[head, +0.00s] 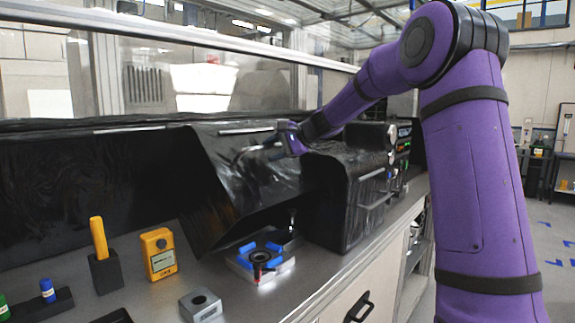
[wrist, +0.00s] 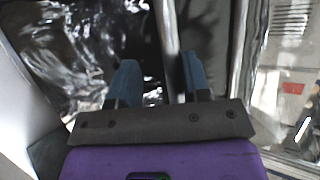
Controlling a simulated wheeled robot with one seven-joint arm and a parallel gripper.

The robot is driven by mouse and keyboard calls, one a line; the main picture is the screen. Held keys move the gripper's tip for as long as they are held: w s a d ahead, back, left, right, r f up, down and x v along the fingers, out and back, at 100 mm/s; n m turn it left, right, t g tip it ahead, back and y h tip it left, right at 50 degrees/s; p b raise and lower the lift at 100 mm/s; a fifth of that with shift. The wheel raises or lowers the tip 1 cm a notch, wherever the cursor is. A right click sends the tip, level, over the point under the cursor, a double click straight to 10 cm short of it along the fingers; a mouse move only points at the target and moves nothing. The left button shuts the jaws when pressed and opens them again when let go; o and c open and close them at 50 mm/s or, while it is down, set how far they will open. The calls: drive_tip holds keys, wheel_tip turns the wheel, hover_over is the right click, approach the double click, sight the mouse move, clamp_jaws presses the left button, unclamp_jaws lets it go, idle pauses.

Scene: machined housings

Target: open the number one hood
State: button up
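A glossy black hood (head: 225,170) stands tilted in the middle of the head view, with open space under its lower edge. I can read no number on it. A light bar (head: 245,131) runs along its upper part, and a thin curved handle shows just below. My gripper (head: 280,140) is at the hood's upper right, at the end of my purple arm. In the wrist view my two blue fingers (wrist: 160,80) are apart. A grey bar (wrist: 168,40) runs between them, nearer the right finger, with a gap at the left one. Contact is unclear.
Under the hood sits a fixture with blue parts (head: 260,260). A yellow meter (head: 158,253), a black holder (head: 105,272) with a yellow piece and a grey block (head: 201,305) stand on the bench. A closed black housing (head: 345,198) stands right of the hood.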

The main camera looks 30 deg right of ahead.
drive_tip(key=shift+n+t+y, duration=0.3)
drive_tip(key=shift+t+y, duration=0.1)
drive_tip(key=shift+t, duration=0.3)
drive_tip(key=s+f, duration=0.1)
drive_tip(key=s+d+f, duration=0.1)
drive_tip(key=s, duration=0.1)
drive_tip(key=s+d+f, duration=0.1)
drive_tip(key=s, duration=0.1)
drive_tip(key=shift+s+f, duration=0.15)
drive_tip(key=shift+f, duration=0.15)
drive_tip(key=shift+r, duration=0.1)
drive_tip(key=s+d+r, duration=0.6)
drive_tip(key=d+r, duration=0.1)
drive_tip(key=r, duration=0.1)
idle(0.8)
idle(0.4)
